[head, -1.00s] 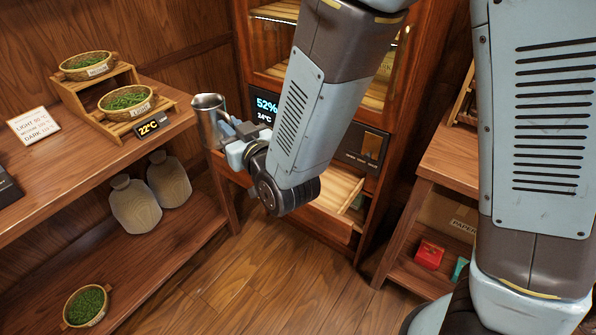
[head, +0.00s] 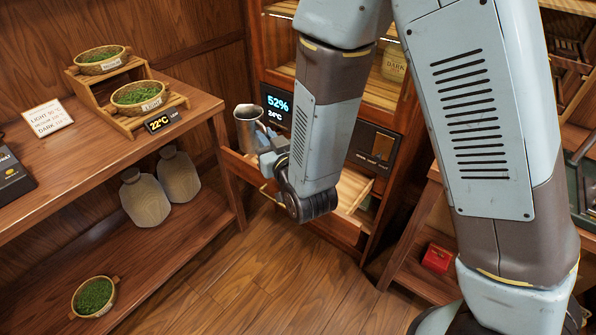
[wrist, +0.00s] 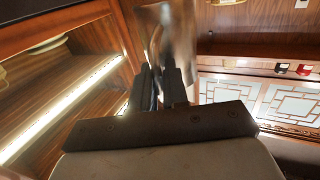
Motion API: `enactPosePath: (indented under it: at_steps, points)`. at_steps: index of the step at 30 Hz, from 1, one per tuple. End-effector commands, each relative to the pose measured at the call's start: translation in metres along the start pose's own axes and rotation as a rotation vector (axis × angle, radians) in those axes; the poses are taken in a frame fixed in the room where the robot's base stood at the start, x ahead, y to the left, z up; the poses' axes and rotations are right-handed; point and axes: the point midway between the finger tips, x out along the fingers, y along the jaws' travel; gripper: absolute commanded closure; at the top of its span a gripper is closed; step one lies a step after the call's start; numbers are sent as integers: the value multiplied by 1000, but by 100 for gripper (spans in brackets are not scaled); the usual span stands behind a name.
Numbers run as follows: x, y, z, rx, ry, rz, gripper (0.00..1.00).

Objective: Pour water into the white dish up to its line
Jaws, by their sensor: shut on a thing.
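A shiny metal jug (head: 249,130) is upright in the head view, in front of the cabinet's display. My gripper (head: 266,143) is shut on its right side. In the wrist view the two dark fingers (wrist: 160,77) close on the jug's blurred metal body (wrist: 150,25). The water inside the jug cannot be made out. I do not see the white dish or its line in either view.
An open wooden drawer (head: 353,190) juts from the cabinet below the display (head: 277,105). At left, a shelf unit (head: 190,110) carries a stepped stand with two herb baskets (head: 140,97). A red box (head: 437,258) sits low at right. The floor between is clear.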

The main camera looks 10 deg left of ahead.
Motion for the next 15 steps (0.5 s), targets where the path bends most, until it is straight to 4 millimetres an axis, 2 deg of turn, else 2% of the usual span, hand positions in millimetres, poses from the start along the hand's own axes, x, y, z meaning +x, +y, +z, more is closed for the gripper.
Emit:
enactPosePath:
  at_steps: [3, 15]
  points:
    - [2, 17, 20, -2, -2, 32, 100]
    - [-3, 70, 79, 0, 0, 125, 100]
